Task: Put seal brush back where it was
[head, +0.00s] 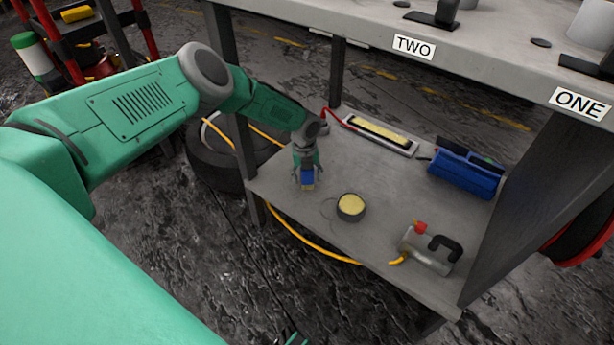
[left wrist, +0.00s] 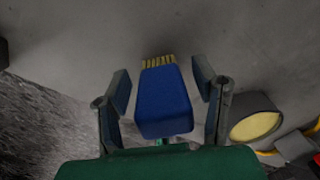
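The seal brush (head: 308,182) has a blue body and, in the left wrist view (left wrist: 164,100), yellow bristles at its far end. It is at the left front part of the grey lower shelf (head: 385,220). My left gripper (head: 307,172) is over the shelf with its fingers on either side of the brush. In the left wrist view the gripper (left wrist: 162,88) is open, with a narrow gap between each finger and the blue body. Whether the brush's far end touches the shelf is hard to tell.
A round tin with a yellow top (head: 351,206) stands just right of the brush.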

